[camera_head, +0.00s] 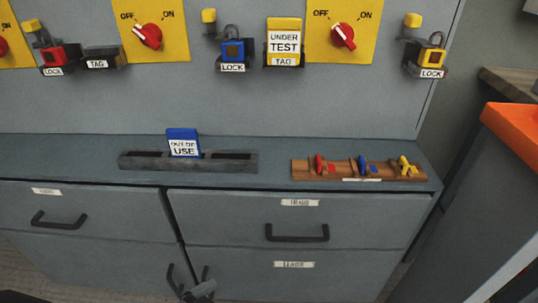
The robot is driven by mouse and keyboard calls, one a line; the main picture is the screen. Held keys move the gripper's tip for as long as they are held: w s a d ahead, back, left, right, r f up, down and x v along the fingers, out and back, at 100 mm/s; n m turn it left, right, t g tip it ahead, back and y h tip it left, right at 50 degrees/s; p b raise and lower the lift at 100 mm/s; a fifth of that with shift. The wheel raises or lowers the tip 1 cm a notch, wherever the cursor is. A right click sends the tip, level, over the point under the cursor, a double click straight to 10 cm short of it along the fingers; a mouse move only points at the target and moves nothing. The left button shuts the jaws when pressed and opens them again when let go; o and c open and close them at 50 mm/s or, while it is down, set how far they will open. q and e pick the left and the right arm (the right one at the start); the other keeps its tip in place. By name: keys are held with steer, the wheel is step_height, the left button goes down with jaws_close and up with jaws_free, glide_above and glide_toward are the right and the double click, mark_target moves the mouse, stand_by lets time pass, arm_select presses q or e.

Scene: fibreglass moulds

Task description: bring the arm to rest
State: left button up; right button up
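What looks like my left gripper (188,279) shows at the bottom edge, in front of the lower drawers. Its two dark fingers appear apart with nothing between them. Most of that arm is out of the picture. My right gripper is not in view. The gripper is well below the counter top and away from the locks and tags.
A grey panel carries rotary switches (343,36), padlocks and an UNDER TEST tag (284,42). On the counter (275,160) are a rack (240,163) with an OUT OF USE tag (184,145) and a wooden key holder (340,171). An orange-topped unit (515,130) stands right.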

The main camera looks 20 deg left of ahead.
arm_select(q)
steer(key=s+a+r+y+p, duration=0.1)
steer(key=a+r+p, duration=0.3)
steer(key=r+p, duration=1)
steer(key=s+p, duration=0.1)
steer(key=p, duration=0.4)
steer(key=shift+s+n+g, duration=0.2)
steer(key=shift+n+g, duration=0.1)
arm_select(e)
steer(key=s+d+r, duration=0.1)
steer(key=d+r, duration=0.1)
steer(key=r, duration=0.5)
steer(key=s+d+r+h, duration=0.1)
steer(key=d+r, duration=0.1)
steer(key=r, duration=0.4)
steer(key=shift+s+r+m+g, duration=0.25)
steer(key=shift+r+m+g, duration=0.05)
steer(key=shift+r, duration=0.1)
